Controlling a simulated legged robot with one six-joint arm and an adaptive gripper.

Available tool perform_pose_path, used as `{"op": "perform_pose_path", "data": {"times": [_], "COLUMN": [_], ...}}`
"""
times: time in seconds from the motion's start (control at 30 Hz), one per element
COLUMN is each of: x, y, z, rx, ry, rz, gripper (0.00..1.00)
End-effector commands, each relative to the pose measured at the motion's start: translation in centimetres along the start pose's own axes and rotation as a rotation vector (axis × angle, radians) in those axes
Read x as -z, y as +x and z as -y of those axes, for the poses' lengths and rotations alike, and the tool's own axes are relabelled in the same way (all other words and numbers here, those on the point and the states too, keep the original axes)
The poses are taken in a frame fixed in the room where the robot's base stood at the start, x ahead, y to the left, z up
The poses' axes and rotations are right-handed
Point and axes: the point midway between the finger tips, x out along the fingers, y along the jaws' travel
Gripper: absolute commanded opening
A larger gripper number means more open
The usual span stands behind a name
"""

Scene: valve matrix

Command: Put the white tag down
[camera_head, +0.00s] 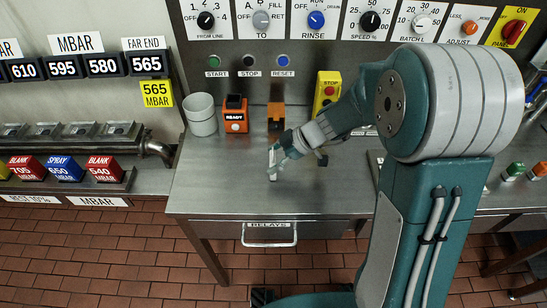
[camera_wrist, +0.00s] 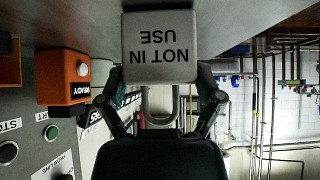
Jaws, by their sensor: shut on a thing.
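The white tag (camera_wrist: 159,48) reads "NOT IN USE" and appears upside down in the wrist view, with a metal loop at its lower side. My gripper (camera_wrist: 160,88) is shut on it, one finger on each side. In the head view, my gripper (camera_head: 279,154) is low over the steel table (camera_head: 225,185), with the small pale tag (camera_head: 272,168) at its tip. I cannot tell whether the tag touches the table.
Behind the gripper stand a white cylinder (camera_head: 201,115), an orange READY box (camera_head: 235,115), a second orange box (camera_head: 276,118) and a yellow box with a red button (camera_head: 327,91). The table's front left is clear. A RELAYS drawer (camera_head: 269,233) is below.

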Motion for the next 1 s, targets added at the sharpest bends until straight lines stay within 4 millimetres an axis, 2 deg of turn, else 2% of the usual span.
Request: {"op": "perform_pose_path", "data": {"times": [0.23,0.27,0.3,0.77,0.87,1.0], "x": [-0.1,-0.2,-0.2,-0.1,-0.1,-0.1], "y": [-0.1,-0.1,-0.1,-0.4,-1.7,-4.6], "z": [0.0,0.0,0.0,-0.1,-0.1,-0.1], "rx": [0.000,-0.001,-0.001,-0.002,-0.005,-0.007], "ry": [-0.001,-0.001,-0.001,-0.002,-0.002,-0.001], "rz": [-0.001,-0.002,-0.003,-0.002,-0.002,-0.002], "gripper": [0.52,0.93,1.00,1.00,1.00,1.00]}}
